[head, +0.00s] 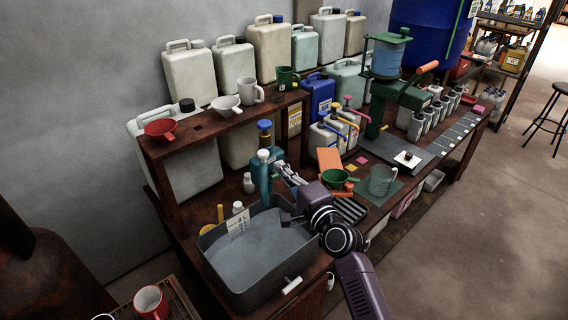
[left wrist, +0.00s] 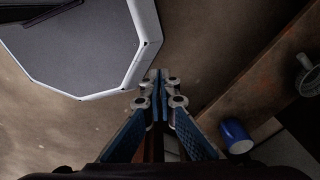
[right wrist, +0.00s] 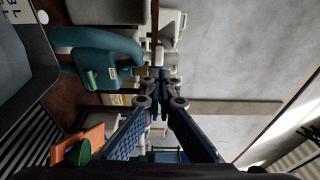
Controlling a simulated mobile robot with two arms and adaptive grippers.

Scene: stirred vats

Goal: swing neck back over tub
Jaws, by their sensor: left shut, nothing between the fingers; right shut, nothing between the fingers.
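The grey tub (head: 222,277) stands at the near end of the bench, with a flat grey surface inside and a lettered card at its back rim. It shows at the left of the right wrist view (right wrist: 38,68). The teal pump with its neck (head: 263,180) stands behind the tub; its curved teal part is left of my right gripper in the right wrist view (right wrist: 103,58). I cannot tell exactly where the neck's outlet points. My right gripper (head: 281,168) is shut and empty, close beside the pump. My left gripper (left wrist: 160,78) is shut and empty, away from the tub.
A shelf (head: 215,121) with cups and a red funnel (head: 160,130) stands behind the tub. A green scoop (head: 336,178) and a clear jug (head: 382,181) lie right of the pump. A red mug (head: 150,302) is at the lower left.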

